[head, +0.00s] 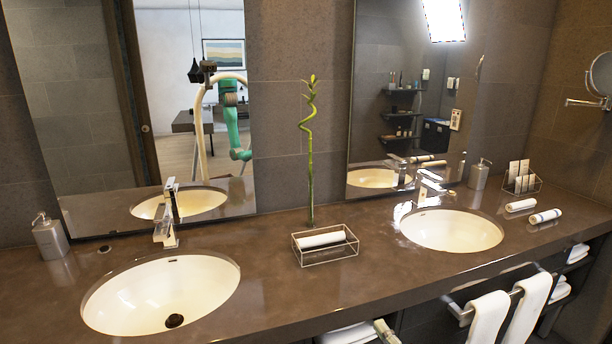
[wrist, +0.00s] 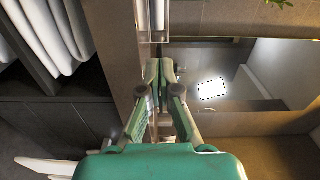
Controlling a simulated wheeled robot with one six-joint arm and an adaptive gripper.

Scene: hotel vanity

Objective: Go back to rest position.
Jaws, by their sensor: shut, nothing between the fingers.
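My gripper (wrist: 160,72) is in the wrist view, its two fingers together at the tips with nothing between them. Its green body fills the bottom middle of that view. In the head view a small greenish-grey piece at the bottom edge, in front of the counter, may be part of my gripper; the rest is cut off. A green arm (head: 232,120) shows reflected in the left mirror.
The brown counter (head: 270,270) holds two sinks, the left sink (head: 165,292) and the right sink (head: 450,230). Between them stand a wire tray (head: 325,257) and a tall bamboo stem (head: 310,170). A rail with white towels (head: 488,318) juts out below the counter's front at right.

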